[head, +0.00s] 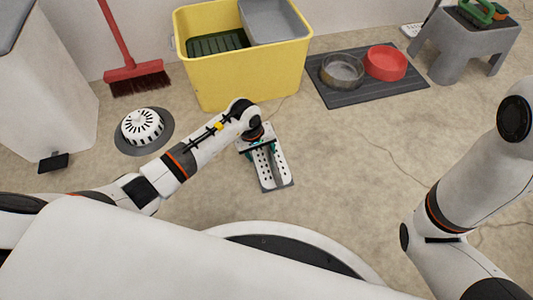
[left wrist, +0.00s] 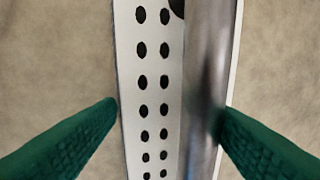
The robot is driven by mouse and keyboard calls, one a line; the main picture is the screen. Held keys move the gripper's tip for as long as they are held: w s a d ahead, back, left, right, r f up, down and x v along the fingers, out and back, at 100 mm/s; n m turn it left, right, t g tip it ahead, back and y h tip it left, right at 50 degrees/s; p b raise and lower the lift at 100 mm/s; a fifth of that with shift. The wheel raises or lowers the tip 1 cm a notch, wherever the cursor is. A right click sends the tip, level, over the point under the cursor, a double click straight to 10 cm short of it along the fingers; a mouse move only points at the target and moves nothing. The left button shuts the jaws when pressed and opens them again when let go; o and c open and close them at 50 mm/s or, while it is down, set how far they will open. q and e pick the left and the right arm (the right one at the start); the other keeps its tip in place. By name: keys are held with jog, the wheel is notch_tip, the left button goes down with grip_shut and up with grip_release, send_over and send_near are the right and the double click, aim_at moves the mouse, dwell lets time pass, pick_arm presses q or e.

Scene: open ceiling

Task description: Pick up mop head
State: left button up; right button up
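The mop head (head: 274,174) is a long white plate with rows of dark holes and a grey channel along it. It is at floor level in the middle of the head view, though I cannot tell whether it rests on the floor. My left gripper (head: 260,150) is over its far part. In the left wrist view the perforated plate (left wrist: 152,60) runs between the green fingers (left wrist: 169,107), whose tips meet its two long edges. My left gripper looks shut on it. My right gripper is outside the head view; only its arm shows at the right.
A yellow bucket (head: 240,82) stands just behind the mop head. A red broom (head: 135,76), a white domed device (head: 142,126), a dark mat (head: 345,95) with two bowls and a grey stool (head: 462,45) are farther out.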

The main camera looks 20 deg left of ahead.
aim_at(261, 155)
pick_arm(q)
jog(key=c, duration=0.4)
notch_tip(261, 155, up, 10)
jog(key=p, duration=0.7)
jog(key=shift+c, duration=0.2)
jog(key=o, duration=0.4)
grip_shut()
